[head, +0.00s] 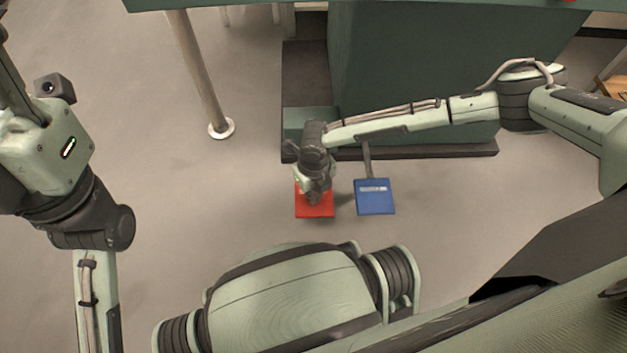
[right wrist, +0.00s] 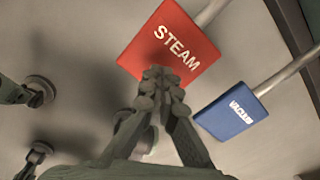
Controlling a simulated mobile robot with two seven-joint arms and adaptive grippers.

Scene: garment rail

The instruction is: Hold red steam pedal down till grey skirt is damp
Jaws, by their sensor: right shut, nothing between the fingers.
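The red steam pedal (head: 314,212) is a flat red plate near the floor at the foot of the green cabinet. It also shows in the right wrist view (right wrist: 172,36), lettered STEAM. My right gripper (head: 318,198) points down over it, shut and empty. In the right wrist view the closed fingertips (right wrist: 161,76) overlap the lettered face near its lower edge. I cannot tell whether they touch the pedal or whether it is pressed. My left arm shows at the left, but its gripper is out of view. I see no grey skirt in either view.
A blue pedal (head: 375,197), lettered VACUUM in the right wrist view (right wrist: 233,113), is just right of the red one. The green cabinet (head: 430,80) stands behind them. A pale post (head: 202,75) rises from the floor at left. The floor in front is clear.

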